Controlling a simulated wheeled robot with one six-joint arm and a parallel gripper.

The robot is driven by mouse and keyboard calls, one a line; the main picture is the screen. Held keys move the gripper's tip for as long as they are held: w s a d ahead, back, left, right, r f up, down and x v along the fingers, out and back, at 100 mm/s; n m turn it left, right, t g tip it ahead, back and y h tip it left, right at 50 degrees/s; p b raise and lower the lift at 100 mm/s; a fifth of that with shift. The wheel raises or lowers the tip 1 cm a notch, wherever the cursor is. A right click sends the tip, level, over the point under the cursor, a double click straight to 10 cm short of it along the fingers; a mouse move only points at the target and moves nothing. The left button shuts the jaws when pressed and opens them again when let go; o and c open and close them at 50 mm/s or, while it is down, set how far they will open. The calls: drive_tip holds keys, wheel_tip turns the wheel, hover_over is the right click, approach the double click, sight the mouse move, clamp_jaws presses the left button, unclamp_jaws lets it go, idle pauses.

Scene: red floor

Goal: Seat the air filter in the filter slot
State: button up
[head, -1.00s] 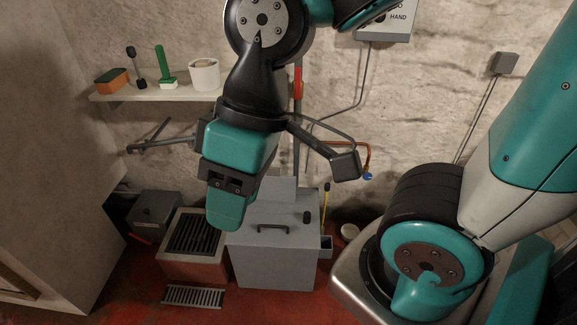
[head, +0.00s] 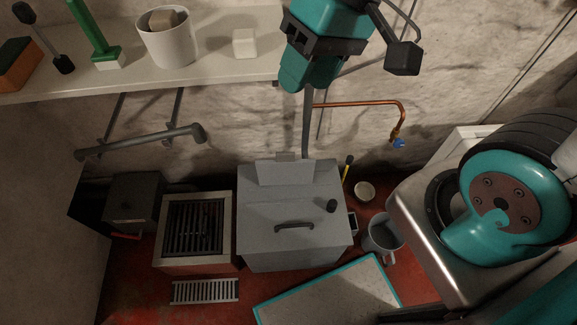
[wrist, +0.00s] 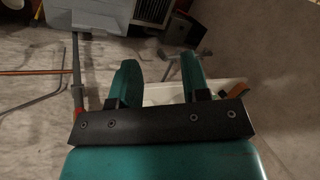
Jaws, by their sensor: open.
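My gripper (head: 308,80) is at the upper middle of the head view, by the right end of the wall shelf and above the grey box. In the wrist view its two teal fingers stand apart with nothing held between them (wrist: 160,75). I cannot pick out an air filter for certain in either view. No filter slot is clearly visible. A grey lidded box (head: 265,240) with a handle, a dark knob and a raised plate at its back stands on the floor. Left of it is a low box with a dark slatted grille (head: 193,225).
The wall shelf (head: 220,75) holds a white pot (head: 167,45), a white block (head: 244,43), a green-handled brush (head: 92,32) and a sponge (head: 17,64). A pipe (head: 140,142) and copper tube (head: 360,103) project from the wall. A mug (head: 382,237) and floor grate (head: 205,291) are below.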

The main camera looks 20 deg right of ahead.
drive_tip(key=w+d+f+m+t+y+b, duration=0.1)
drive_tip(key=w+d+f+m+b, duration=0.1)
drive_tip(key=w+d+f+m, duration=0.45)
drive_tip(key=w+d+f+m+y+b, duration=0.1)
drive_tip(key=w+f+m+b, duration=0.3)
drive_tip(key=f, duration=0.6)
drive_tip(key=w+d+f+m+t+y+b, duration=0.1)
drive_tip(key=w+d+f+m, duration=0.25)
drive_tip(key=f+m, duration=0.4)
drive_tip(key=m+t+b, duration=0.1)
drive_tip(key=m+b, duration=0.1)
drive_tip(key=m, duration=0.5)
approach(289, 153)
drive_tip(key=shift+y, duration=0.3)
drive_tip(key=x, duration=0.5)
drive_tip(key=shift+w+d+f, duration=0.15)
drive_tip(key=shift+d+f, duration=0.05)
drive_tip(key=shift+f, duration=0.4)
drive_tip(key=shift+b+x, duration=0.3)
drive_tip(key=shift+x, duration=2.75)
drive_tip(key=shift+a+r, duration=0.15)
drive_tip(key=shift+r, duration=0.1)
clamp_jaws()
